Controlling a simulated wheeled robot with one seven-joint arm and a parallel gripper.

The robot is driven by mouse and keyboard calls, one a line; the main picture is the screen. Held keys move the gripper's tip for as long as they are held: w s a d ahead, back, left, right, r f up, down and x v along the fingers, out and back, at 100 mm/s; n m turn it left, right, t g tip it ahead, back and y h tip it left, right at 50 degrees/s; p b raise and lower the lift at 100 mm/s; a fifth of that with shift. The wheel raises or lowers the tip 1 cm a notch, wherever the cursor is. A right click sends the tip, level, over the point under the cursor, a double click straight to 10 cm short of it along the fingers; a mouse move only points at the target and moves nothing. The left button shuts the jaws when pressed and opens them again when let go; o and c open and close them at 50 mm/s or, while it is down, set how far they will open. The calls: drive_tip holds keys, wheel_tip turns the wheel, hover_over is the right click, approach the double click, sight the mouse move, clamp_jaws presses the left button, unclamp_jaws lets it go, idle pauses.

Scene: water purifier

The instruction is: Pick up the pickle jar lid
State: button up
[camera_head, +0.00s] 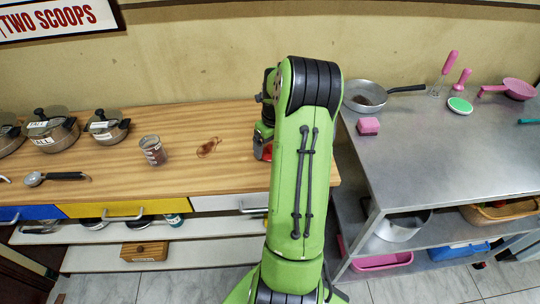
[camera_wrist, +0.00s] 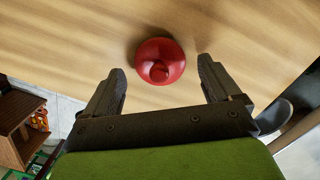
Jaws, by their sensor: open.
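A round, glossy red lid-like thing (camera_wrist: 160,52) with a raised knob lies on the wooden counter in the wrist view; I take it to be the pickle jar lid. My gripper (camera_wrist: 162,68) is open, its two dark fingers apart, with the red thing centred between and just beyond the fingertips. The fingers do not appear to touch it, and I cannot tell their height above it. In the head view a bit of red (camera_head: 264,151) shows beside my green arm, which hides most of that spot. An open glass jar (camera_head: 152,151) with dark contents stands on the counter to the left.
A steel table (camera_head: 430,170) on the right holds a pan (camera_head: 366,96) and a pink sponge (camera_head: 368,126). Counter space between jar and arm is mostly clear.

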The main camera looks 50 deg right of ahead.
drive_tip(key=shift+w+f, duration=0.2)
drive_tip(key=shift+f, duration=0.7)
drive_tip(key=shift+s+r, duration=0.1)
drive_tip(key=shift+c, duration=0.9)
drive_tip(key=c, duration=0.7)
drive_tip(key=shift+s+a, duration=0.1)
drive_tip(key=c, duration=0.7)
clamp_jaws()
